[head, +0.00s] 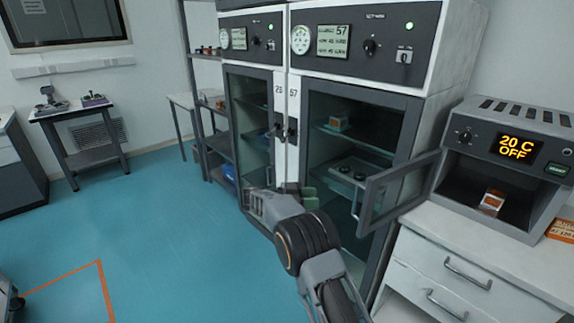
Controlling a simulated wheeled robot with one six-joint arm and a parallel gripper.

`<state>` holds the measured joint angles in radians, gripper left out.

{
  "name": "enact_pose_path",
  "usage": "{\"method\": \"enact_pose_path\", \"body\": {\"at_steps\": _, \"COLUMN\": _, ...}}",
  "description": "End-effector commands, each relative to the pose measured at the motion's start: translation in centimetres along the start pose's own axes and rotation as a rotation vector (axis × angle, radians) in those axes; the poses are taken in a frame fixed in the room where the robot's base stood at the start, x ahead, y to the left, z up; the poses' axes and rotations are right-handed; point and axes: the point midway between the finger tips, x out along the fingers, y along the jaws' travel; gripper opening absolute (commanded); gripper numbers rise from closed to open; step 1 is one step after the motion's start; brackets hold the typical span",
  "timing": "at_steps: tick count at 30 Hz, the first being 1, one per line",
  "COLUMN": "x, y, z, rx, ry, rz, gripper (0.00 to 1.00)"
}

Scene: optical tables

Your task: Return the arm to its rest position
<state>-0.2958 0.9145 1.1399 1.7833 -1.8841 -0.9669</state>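My arm reaches up from the bottom edge in the head view. My gripper (300,194) is at its far end, in front of the lower part of the two tall cabinets. The fingers are small and partly hidden by the wrist, so I cannot tell whether they are open or shut. No held object can be made out.
The right cabinet (366,30) has an open glass door (400,190) close to the right of my arm. A white drawer counter (470,270) bears a small oven (515,115) with a box (492,202) inside. The blue floor (170,220) at left is clear.

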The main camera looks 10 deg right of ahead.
Motion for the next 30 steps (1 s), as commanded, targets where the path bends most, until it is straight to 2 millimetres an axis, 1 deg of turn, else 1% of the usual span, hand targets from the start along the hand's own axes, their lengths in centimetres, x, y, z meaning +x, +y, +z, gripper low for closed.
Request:
{"method": "enact_pose_path", "body": {"at_steps": 2, "x": -0.1, "y": -2.1, "z": 0.9, "rx": 0.060, "ry": -0.034, "rz": -0.128, "gripper": 0.37}}
{"method": "enact_pose_path", "body": {"at_steps": 5, "x": -0.9, "y": -5.5, "z": 3.3, "rx": 0.110, "ry": -0.089, "rz": -0.374, "gripper": 0.37}}
{"method": "enact_pose_path", "body": {"at_steps": 6, "x": -1.6, "y": -6.8, "z": 4.0, "rx": 0.123, "ry": -0.122, "rz": -0.489, "gripper": 0.37}}
{"method": "enact_pose_path", "body": {"at_steps": 8, "x": -3.0, "y": -8.6, "z": 4.5, "rx": 0.136, "ry": -0.184, "rz": -0.664, "gripper": 0.37}}
{"method": "enact_pose_path", "body": {"at_steps": 9, "x": -4.0, "y": -9.5, "z": 4.7, "rx": 0.135, "ry": -0.230, "rz": -0.775, "gripper": 0.37}}
{"method": "enact_pose_path", "body": {"at_steps": 11, "x": -5.8, "y": -10.4, "z": 4.8, "rx": 0.119, "ry": -0.310, "rz": -0.934, "gripper": 0.37}}
{"method": "enact_pose_path", "body": {"at_steps": 12, "x": -7.0, "y": -10.6, "z": 4.8, "rx": 0.099, "ry": -0.368, "rz": -1.033, "gripper": 0.37}}
{"method": "enact_pose_path", "body": {"at_steps": 14, "x": -8.7, "y": -10.2, "z": 4.7, "rx": 0.052, "ry": -0.460, "rz": -1.172, "gripper": 0.37}}
{"method": "enact_pose_path", "body": {"at_steps": 15, "x": -9.9, "y": -9.6, "z": 4.6, "rx": 0.011, "ry": -0.526, "rz": -1.257, "gripper": 0.37}}
{"method": "enact_pose_path", "body": {"at_steps": 17, "x": -11.3, "y": -8.1, "z": 4.4, "rx": -0.069, "ry": -0.626, "rz": -1.369, "gripper": 0.37}}
{"method": "enact_pose_path", "body": {"at_steps": 19, "x": -12.5, "y": -5.3, "z": 4.0, "rx": -0.187, "ry": -0.743, "rz": -1.474, "gripper": 0.37}}
{"method": "enact_pose_path", "body": {"at_steps": 20, "x": -12.8, "y": -3.8, "z": 3.9, "rx": -0.248, "ry": -0.793, "rz": -1.511, "gripper": 0.37}}
{"method": "enact_pose_path", "body": {"at_steps": 21, "x": -13.0, "y": -1.5, "z": 3.7, "rx": -0.332, "ry": -0.857, "rz": -1.548, "gripper": 0.37}}
{"method": "enact_pose_path", "body": {"at_steps": 23, "x": -12.7, "y": 2.4, "z": 3.3, "rx": -0.475, "ry": -0.950, "rz": -1.582, "gripper": 0.37}}
{"method": "enact_pose_path", "body": {"at_steps": 24, "x": -12.2, "y": 5.3, "z": 2.9, "rx": -0.579, "ry": -1.005, "rz": -1.589, "gripper": 0.37}}
{"method": "enact_pose_path", "body": {"at_steps": 26, "x": -10.8, "y": 9.9, "z": 2.3, "rx": -0.738, "ry": -1.075, "rz": -1.574, "gripper": 0.37}}
{"method": "enact_pose_path", "body": {"at_steps": 27, "x": -9.7, "y": 12.9, "z": 1.8, "rx": -0.837, "ry": -1.109, "rz": -1.552, "gripper": 0.37}}
{"method": "enact_pose_path", "body": {"at_steps": 29, "x": -7.7, "y": 17.1, "z": 1.0, "rx": -0.971, "ry": -1.144, "rz": -1.503, "gripper": 0.37}}
{"method": "enact_pose_path", "body": {"at_steps": 30, "x": -6.3, "y": 19.7, "z": 0.4, "rx": -1.050, "ry": -1.155, "rz": -1.468, "gripper": 0.37}}
